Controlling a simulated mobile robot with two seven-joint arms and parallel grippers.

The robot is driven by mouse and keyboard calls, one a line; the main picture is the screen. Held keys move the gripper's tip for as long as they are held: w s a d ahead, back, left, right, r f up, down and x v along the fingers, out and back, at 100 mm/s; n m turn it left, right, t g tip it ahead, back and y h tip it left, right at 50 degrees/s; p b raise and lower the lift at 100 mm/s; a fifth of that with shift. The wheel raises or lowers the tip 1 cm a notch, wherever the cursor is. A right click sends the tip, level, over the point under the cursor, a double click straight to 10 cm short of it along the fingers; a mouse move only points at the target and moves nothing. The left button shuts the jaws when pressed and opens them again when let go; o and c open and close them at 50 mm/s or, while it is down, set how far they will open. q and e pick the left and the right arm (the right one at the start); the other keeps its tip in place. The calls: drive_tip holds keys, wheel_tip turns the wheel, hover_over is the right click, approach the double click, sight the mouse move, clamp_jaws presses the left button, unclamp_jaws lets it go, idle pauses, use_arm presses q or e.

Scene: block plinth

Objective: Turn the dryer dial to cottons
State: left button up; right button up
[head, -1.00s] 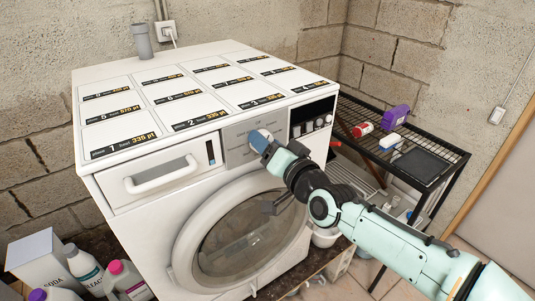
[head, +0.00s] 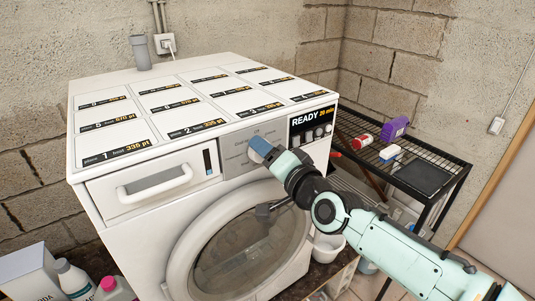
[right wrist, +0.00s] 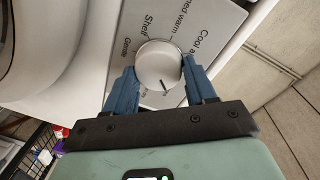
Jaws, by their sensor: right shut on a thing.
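The dryer (head: 130,240) is white with a round glass door (head: 240,250). Its white round dial (right wrist: 158,65) sits on a grey panel (head: 236,158), with printed labels such as Gentle, Shelf and Cool air around it. My right gripper (head: 260,148) is shut on the dial; its blue fingers are on either side of it in the right wrist view (right wrist: 160,69). A dark pointer line on the dial faces the wrist side, where the label is mostly hidden. In the head view my gripper covers the dial. My left gripper is out of view.
A black wire shelf (head: 440,160) stands right of the dryer with a purple box (head: 395,129) and small items. Bottles (head: 75,280) and a white box (head: 30,272) stand at lower left. A drawer handle (head: 154,182) sticks out left of the panel.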

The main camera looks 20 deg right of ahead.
drive_tip(key=o, duration=1)
drive_tip(key=shift+o, duration=0.2)
drive_tip(key=v, duration=1.3)
drive_tip(key=shift+s+b, duration=0.2)
drive_tip(key=shift+b, duration=0.25)
